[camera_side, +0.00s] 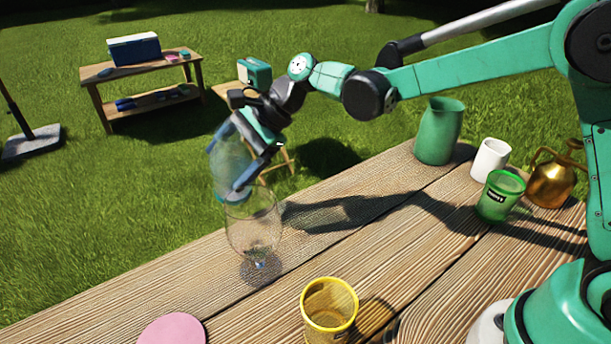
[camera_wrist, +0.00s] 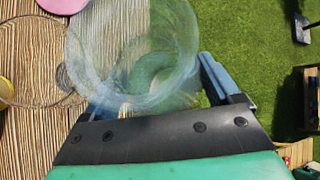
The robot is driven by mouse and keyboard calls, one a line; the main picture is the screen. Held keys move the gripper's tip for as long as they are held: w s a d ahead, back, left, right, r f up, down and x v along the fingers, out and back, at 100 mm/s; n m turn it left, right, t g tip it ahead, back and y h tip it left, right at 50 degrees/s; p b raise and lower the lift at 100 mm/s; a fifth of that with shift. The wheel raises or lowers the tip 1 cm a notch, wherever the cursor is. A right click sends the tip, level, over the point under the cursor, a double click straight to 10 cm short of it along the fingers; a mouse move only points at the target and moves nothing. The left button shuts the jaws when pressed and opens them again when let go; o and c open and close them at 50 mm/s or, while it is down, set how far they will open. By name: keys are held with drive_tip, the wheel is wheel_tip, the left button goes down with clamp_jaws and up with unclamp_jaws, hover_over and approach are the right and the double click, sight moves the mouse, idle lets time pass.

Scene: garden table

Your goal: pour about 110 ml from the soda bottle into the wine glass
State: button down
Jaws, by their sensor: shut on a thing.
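The clear soda bottle (camera_side: 229,166) is between the fingers of my gripper (camera_side: 234,158), in the air above the table's far edge. The fingers are shut on it. In the wrist view the bottle (camera_wrist: 150,40) is seen nearly end-on as a round, see-through shape between the fingers (camera_wrist: 155,92). Its exact tilt and liquid level are hard to tell. The clear wine glass (camera_side: 252,228) stands upright on the table, just below the bottle in the side view. In the wrist view the glass (camera_wrist: 38,62) is left of the bottle. I see no clear stream or liquid in the glass.
A yellow cup (camera_side: 329,306) and a pink disc (camera_side: 172,330) are near the front. A green vase (camera_side: 439,131), white cup (camera_side: 490,160), green cup (camera_side: 501,195) and brass watering can (camera_side: 551,182) stand at the right. The table between is clear.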

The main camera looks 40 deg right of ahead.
sight(243, 144)
drive_tip(key=shift+s+r, duration=0.2)
drive_tip(key=shift+r, duration=0.75)
drive_tip(key=shift+s+a+r+n+t, duration=0.1)
drive_tip(key=shift+s+r+n+t, duration=0.15)
drive_tip(key=shift+r+t, duration=0.3)
drive_tip(key=shift+s+r+n+t, duration=0.15)
drive_tip(key=shift+r+n+t, duration=0.25)
drive_tip(key=shift+r, duration=0.2)
drive_tip(key=shift+w+f+n+t, duration=0.15)
drive_tip(key=shift+f+n+t, duration=0.1)
drive_tip(key=shift+f+t, duration=0.4)
drive_tip(key=shift+w+f+n+t, duration=0.15)
drive_tip(key=shift+f+n+t, duration=0.15)
drive_tip(key=shift+f+t, duration=0.4)
drive_tip(key=shift+w+f+n+t, duration=0.15)
drive_tip(key=shift+f+n+t, duration=0.2)
drive_tip(key=shift+t, duration=0.25)
drive_tip(key=shift+r+n+t, duration=0.55)
drive_tip(key=shift+r+t, duration=0.05)
drive_tip(key=shift+t, duration=0.2)
drive_tip(key=shift+r+t, duration=0.25)
drive_tip(key=shift+t, duration=0.05)
drive_tip(key=shift+s+r+n+t, duration=0.25)
drive_tip(key=shift+s+n+t, duration=0.05)
drive_tip(key=shift+s+n, duration=0.1)
drive_tip(key=shift+r+n+t+y, duration=0.3)
drive_tip(key=shift+r+t, duration=0.05)
drive_tip(key=shift+t, duration=0.05)
